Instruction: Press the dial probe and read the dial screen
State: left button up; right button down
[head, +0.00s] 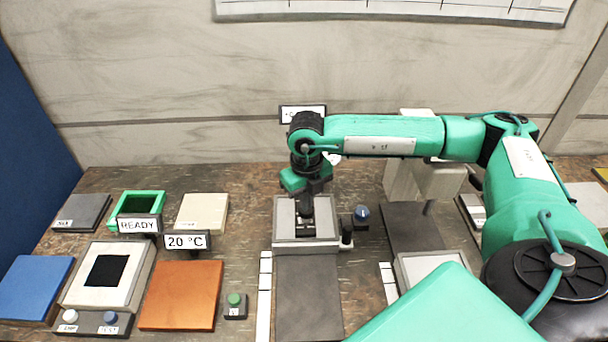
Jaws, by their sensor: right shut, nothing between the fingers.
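My right arm reaches in from the right, and its gripper (306,226) points straight down over a pale, raised block (284,238) in the middle of the bench. The gripper is shut with nothing in it; its tips are at or just above the block's top, and I cannot tell if they touch. A small screen (300,108) stands behind my wrist, mostly covered, so its reading cannot be made out beyond a first mark or two. The dial probe cannot be picked out for sure; it may be hidden under my gripper. My left gripper is out of view.
A black post (347,236) and a blue knob (362,214) stand right of the block. To the left are a READY sign (139,224), a 20 °C sign (185,241), an orange plate (182,295) and a green button (235,299). A dark strip (308,295) lies in front.

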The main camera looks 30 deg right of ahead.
jog(key=shift+r+p, duration=1.1)
jog(key=shift+r, duration=1.55)
jog(key=shift+r, duration=0.1)
jog(key=shift+w+r, duration=0.1)
jog(key=shift+r, duration=0.2)
notch_tip(320, 180, up, 13)
jog(key=b, duration=0.4)
